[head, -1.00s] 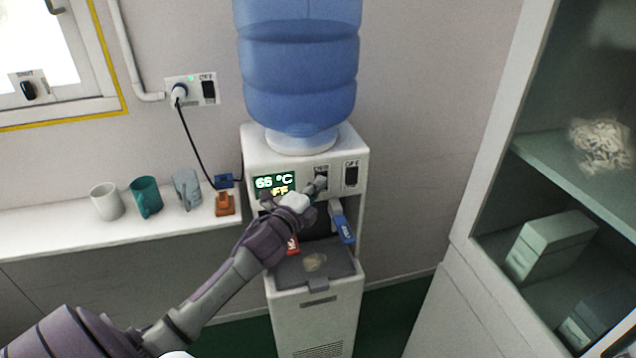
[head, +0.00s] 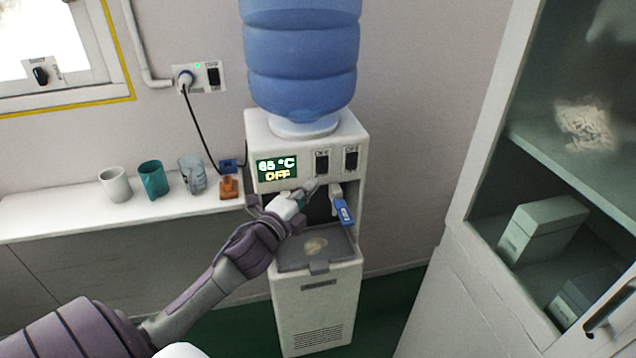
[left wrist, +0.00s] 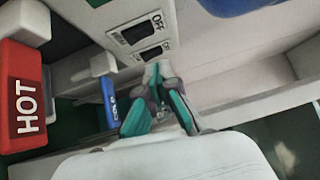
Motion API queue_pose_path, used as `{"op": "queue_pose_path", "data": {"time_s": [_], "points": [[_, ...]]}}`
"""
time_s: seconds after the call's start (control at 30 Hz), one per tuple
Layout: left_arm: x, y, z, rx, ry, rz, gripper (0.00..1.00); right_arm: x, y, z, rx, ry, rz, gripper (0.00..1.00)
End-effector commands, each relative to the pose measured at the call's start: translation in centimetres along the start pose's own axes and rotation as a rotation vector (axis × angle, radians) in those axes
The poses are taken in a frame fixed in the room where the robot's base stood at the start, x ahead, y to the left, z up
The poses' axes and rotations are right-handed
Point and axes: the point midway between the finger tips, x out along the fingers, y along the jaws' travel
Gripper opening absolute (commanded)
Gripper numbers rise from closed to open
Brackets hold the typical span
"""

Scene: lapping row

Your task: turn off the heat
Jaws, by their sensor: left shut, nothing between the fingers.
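The white water dispenser (head: 318,305) stands against the wall with a blue bottle (head: 302,60) on top. Its display (head: 277,168) reads 65 °C and OFF. Two dark rocker switches sit right of the display: the left switch (head: 321,164) and the right switch (head: 351,160). Both switches also show in the left wrist view, one of them (left wrist: 135,33) marked OFF. My left gripper (head: 313,186) is shut and empty, just below the left switch and apart from it. The fingers also show in the left wrist view (left wrist: 158,75). My right gripper is not in view.
The red HOT tap (left wrist: 27,97) and the blue cold tap (head: 342,211) are close to my left gripper. Mugs (head: 153,179) stand on the shelf at left. A wall outlet (head: 200,77) holds a plug. A cabinet (head: 460,260) stands at right.

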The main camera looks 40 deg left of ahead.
Motion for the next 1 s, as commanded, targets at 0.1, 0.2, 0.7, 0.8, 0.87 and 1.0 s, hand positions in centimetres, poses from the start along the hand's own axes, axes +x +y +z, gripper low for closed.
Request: {"op": "queue_pose_path", "data": {"time_s": [0.1, 0.2, 0.7, 0.8, 0.87, 1.0], "points": [[-2.1, -0.1, -0.1, 0.000, 0.002, 0.002, 0.00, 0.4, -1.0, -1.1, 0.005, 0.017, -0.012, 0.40], [-3.2, -0.4, 0.0, -0.001, 0.002, 0.000, 0.00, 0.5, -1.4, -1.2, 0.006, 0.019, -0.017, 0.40], [-4.1, -0.6, 0.0, 0.000, 0.001, 0.000, 0.00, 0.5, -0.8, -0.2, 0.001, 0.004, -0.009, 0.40], [-4.1, -0.6, 0.0, 0.000, 0.001, 0.000, 0.00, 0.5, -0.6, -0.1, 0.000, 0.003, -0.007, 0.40], [-4.1, -0.6, 0.0, 0.000, 0.001, 0.000, 0.00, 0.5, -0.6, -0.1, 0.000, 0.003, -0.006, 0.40], [-4.4, 0.0, -0.2, -0.033, -0.013, 0.023, 0.00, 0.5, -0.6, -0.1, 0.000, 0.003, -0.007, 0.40]]}}
